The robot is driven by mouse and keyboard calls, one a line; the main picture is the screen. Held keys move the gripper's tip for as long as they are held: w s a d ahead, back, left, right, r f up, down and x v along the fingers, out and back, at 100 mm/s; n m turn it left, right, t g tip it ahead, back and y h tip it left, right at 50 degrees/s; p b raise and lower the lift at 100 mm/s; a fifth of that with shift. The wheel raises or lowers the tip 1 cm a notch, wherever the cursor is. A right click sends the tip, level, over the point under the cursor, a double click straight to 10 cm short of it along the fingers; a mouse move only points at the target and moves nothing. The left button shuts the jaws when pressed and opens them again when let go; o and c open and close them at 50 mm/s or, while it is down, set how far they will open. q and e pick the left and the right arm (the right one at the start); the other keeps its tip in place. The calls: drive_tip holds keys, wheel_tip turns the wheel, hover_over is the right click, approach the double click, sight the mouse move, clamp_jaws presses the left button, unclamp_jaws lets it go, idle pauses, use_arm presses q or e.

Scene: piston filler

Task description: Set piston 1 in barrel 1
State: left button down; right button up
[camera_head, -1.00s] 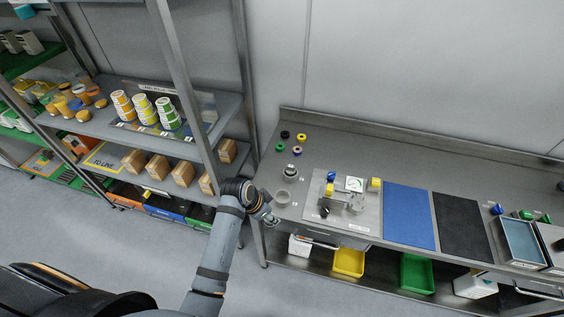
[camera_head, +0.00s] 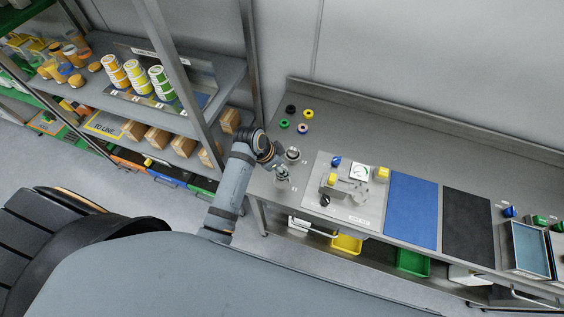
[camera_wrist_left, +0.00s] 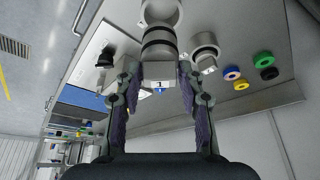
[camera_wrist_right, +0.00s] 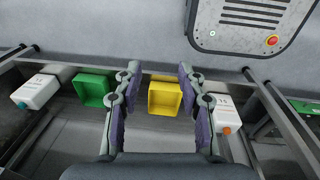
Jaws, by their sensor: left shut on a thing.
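My left gripper (camera_wrist_left: 158,90) is shut on piston 1, a metal piece (camera_wrist_left: 158,70) with a "1" label and a blue tip. Its black-ringed end (camera_wrist_left: 158,42) points away from the gripper at a round metal cup (camera_wrist_left: 160,8), which looks like barrel 1. They overlap in the left wrist view, so I cannot tell whether the piston is inside or just above. In the head view the left gripper (camera_head: 278,163) is over the near cup (camera_head: 282,174). A second metal cup (camera_head: 292,153) stands just behind. My right gripper (camera_wrist_right: 156,75) is open and empty.
Several coloured rings (camera_head: 303,128) lie at the bench's back left. A plate with fittings (camera_head: 322,196), a blue mat (camera_head: 411,205) and a black mat (camera_head: 467,222) lie to the right. The right wrist view shows a yellow bin (camera_wrist_right: 164,98) under the bench.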

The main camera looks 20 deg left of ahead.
use_arm(q)
drive_tip(key=shift+w+f, duration=0.25)
drive_tip(key=shift+f, duration=0.4)
drive_tip(key=shift+w+f, duration=0.2)
drive_tip(key=shift+f, duration=0.4)
drive_tip(key=shift+s+f, duration=0.1)
drive_tip(key=shift+f, duration=0.5)
wheel_tip(320, 180, down, 2)
drive_tip(key=shift+s+f+b, duration=0.1)
drive_tip(key=shift+b, duration=0.4)
drive_tip(key=shift+f, duration=0.55)
drive_tip(key=shift+f+b, duration=0.35)
use_arm(e)
drive_tip(key=w, duration=0.1)
drive_tip(key=w+f, duration=0.1)
drive_tip(key=w, duration=0.1)
drive_tip(key=shift+a+f, duration=0.2)
drive_tip(key=shift+f, duration=0.1)
use_arm(q)
drive_tip(key=shift+r+p, duration=0.1)
drive_tip(key=shift+p, duration=0.25)
use_arm(e)
drive_tip(key=shift+d+r, duration=0.2)
drive_tip(key=shift+r, duration=0.2)
use_arm(q)
drive_tip(key=shift+p, duration=0.35)
use_arm(e)
drive_tip(key=shift+a+r, duration=0.1)
drive_tip(key=shift+r, duration=0.2)
